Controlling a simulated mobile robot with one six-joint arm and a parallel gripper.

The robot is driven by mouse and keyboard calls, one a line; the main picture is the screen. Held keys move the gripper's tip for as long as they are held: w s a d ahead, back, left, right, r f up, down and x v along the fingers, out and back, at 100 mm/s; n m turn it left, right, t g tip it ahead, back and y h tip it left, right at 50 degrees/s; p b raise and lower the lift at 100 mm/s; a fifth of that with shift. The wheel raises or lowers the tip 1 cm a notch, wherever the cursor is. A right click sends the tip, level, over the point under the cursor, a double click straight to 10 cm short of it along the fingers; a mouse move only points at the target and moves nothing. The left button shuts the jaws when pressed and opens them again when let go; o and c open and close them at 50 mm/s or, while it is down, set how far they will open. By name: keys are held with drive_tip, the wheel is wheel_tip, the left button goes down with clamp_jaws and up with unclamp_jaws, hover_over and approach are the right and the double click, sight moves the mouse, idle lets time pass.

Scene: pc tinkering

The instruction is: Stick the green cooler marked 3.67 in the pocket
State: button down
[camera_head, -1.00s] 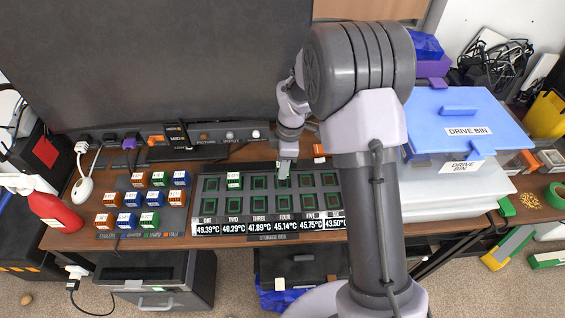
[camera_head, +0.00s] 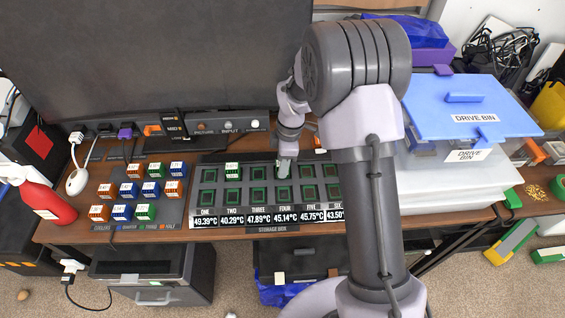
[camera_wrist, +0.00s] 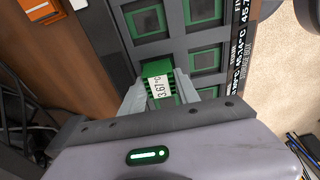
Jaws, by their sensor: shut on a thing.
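The green cooler (camera_wrist: 158,86) shows in the wrist view with a white label reading 3.67°C. My gripper (camera_wrist: 172,90) is shut on it, a finger on each side. In the head view my gripper (camera_head: 285,170) is at the back row of the storage box (camera_head: 265,231), at column FOUR. The gripper hides most of the pocket there and the cooler's lower end, so I cannot tell whether the cooler is inside the pocket or just above it. The other pockets are green-rimmed squares in two rows, such as the front pocket of FOUR (camera_head: 283,193).
A green-and-white cooler (camera_head: 232,171) sits in the back pocket of column TWO. Left is a rack of orange, blue and green coolers (camera_head: 145,211). A monitor (camera_head: 150,65) stands behind. A blue-lidded drive bin (camera_head: 462,97) is right of my arm.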

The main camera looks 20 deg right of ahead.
drive_tip(key=shift+f, duration=0.15)
drive_tip(key=c, duration=0.8)
unclamp_jaws()
drive_tip(key=r+p, duration=0.2)
drive_tip(key=r, duration=0.3)
drive_tip(key=d+r+p, duration=0.1)
drive_tip(key=r+p, duration=0.1)
drive_tip(key=r, duration=0.4)
drive_tip(key=d+r+p, duration=0.1)
drive_tip(key=r+p, duration=0.2)
drive_tip(key=r, duration=0.3)
drive_tip(key=shift+s+r, duration=0.15)
drive_tip(key=shift+s, duration=0.05)
